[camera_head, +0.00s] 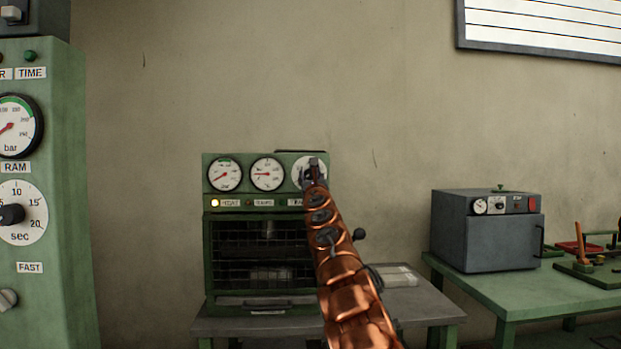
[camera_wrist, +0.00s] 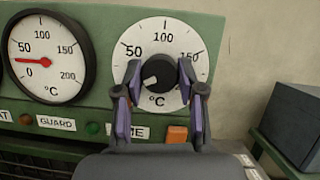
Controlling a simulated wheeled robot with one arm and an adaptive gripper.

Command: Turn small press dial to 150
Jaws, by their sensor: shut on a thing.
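The small press (camera_head: 262,203) is a green unit on a grey table, with two gauges and a white dial (camera_head: 298,168) on its top panel. In the wrist view the dial (camera_wrist: 143,32) reads 50, 100 and 150 in °C; the 0 and 200 areas are covered by my fingers. Its black knob (camera_wrist: 160,70) has a white mark pointing lower left, toward the hidden 0 end. My gripper (camera_wrist: 161,73) is shut on the knob, one finger on each side. In the head view my gripper (camera_head: 314,172) covers much of the dial.
Beside the dial, a red-needled gauge (camera_wrist: 47,62) reads a little under 50. An orange switch (camera_wrist: 177,134) sits below the dial. A grey oven-like box (camera_head: 487,232) stands on a green table at right. A tall green machine (camera_head: 45,255) stands at left.

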